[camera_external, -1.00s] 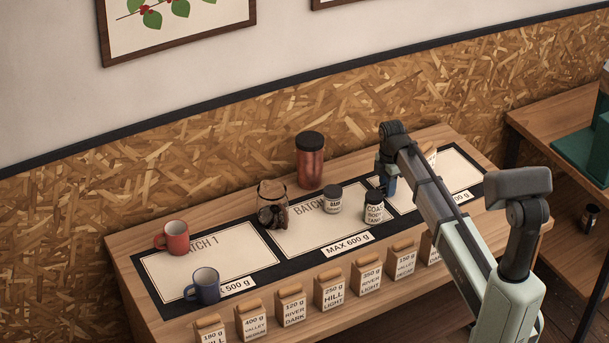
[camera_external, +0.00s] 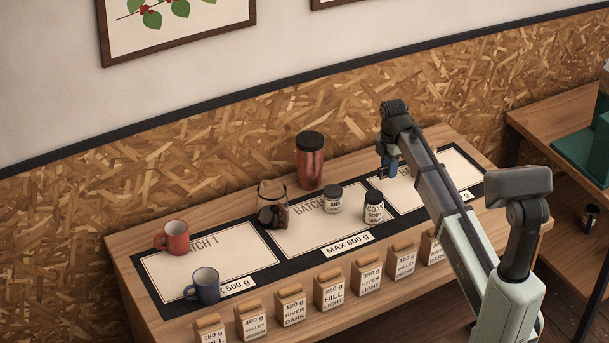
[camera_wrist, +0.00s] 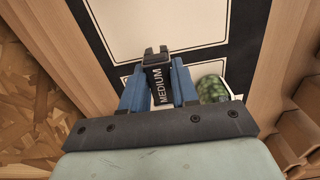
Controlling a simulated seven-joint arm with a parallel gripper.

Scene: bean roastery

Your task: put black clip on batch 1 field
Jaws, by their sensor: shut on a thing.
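My gripper (camera_external: 384,172) is shut on a black clip marked MEDIUM (camera_wrist: 158,80), held between its blue fingers in the wrist view. In the external view the gripper hangs above the far right part of the mat, around the boundary of the middle and right fields; the clip is small and dark there. The batch 1 field (camera_external: 215,262) is the pale left field, far to the left of my gripper. A red mug (camera_external: 172,238) stands at its back left corner and a blue mug (camera_external: 204,286) at its front edge.
A copper tumbler (camera_external: 310,161) stands behind. Several labelled bean bags (camera_external: 330,292) line the front.

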